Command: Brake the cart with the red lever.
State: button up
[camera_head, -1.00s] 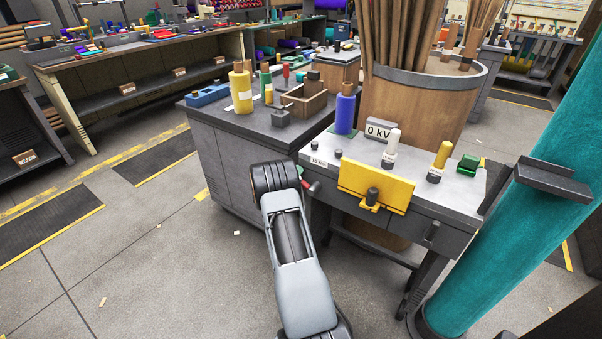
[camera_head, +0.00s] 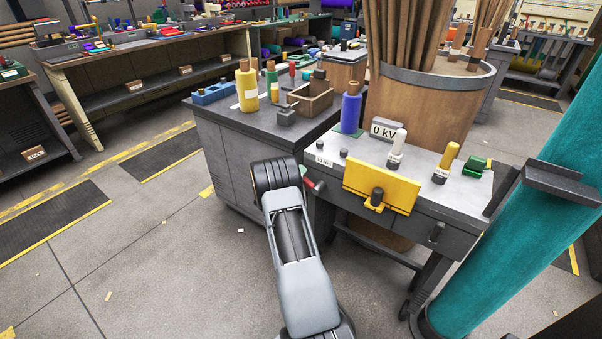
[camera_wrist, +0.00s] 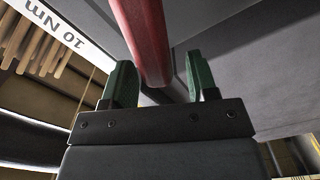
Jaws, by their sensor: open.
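The cart (camera_head: 345,205) is a grey wheeled bench with a light top, right of my arm in the head view. Its red lever (camera_head: 309,183) shows as a small red piece at the cart's left front edge, partly hidden by my arm. In the wrist view the red lever (camera_wrist: 148,40) is a thick red bar coming down from the top between the green fingers. My gripper (camera_wrist: 162,82) is open, with a finger on either side of the lever's end. A gap shows at the left finger; contact on the right is unclear.
A yellow plate (camera_head: 381,187) with a dark knob is on the cart's front. A teal column (camera_head: 510,230) stands at the right. A dark cabinet (camera_head: 235,160) with spools and a wooden box adjoins the cart on the left. The floor at the left is open.

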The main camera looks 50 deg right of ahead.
jog(key=s+a+p, duration=0.1)
jog(key=s+a, duration=0.1)
jog(key=a, duration=0.9)
jog(key=shift+a, duration=0.35)
